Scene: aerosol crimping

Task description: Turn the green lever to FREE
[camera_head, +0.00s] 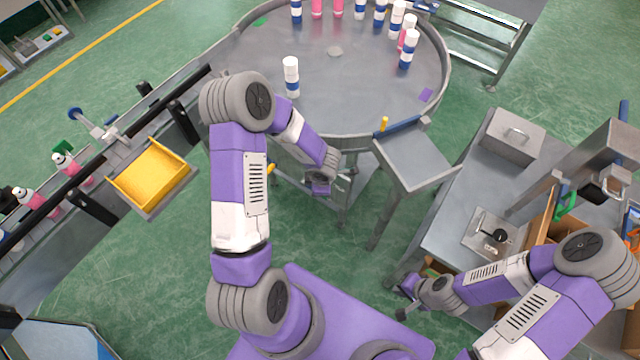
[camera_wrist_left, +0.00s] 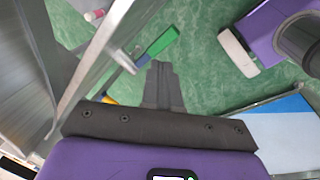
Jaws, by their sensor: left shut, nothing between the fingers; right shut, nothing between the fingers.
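A green lever (camera_wrist_left: 160,42) shows in the left wrist view, angled beside a grey metal edge, with a yellow piece (camera_wrist_left: 108,100) lower down. My left gripper (camera_wrist_left: 163,75) is shut and empty, its dark fingers pointing up the picture just below the green lever. I see a gap between them in the picture, but cannot tell the depth. In the head view my left gripper (camera_head: 343,187) is beside the turntable stand; I cannot make out the lever there. My right gripper (camera_head: 408,304) is shut and empty by the right workbench's front edge.
The round turntable (camera_head: 340,70) carries several white, blue and pink cans. A small side table (camera_head: 412,160) adjoins it. A conveyor with a yellow tray (camera_head: 150,178) is at left. The right workbench (camera_head: 450,215) holds a metal box (camera_head: 513,137) and a green handle (camera_head: 566,203).

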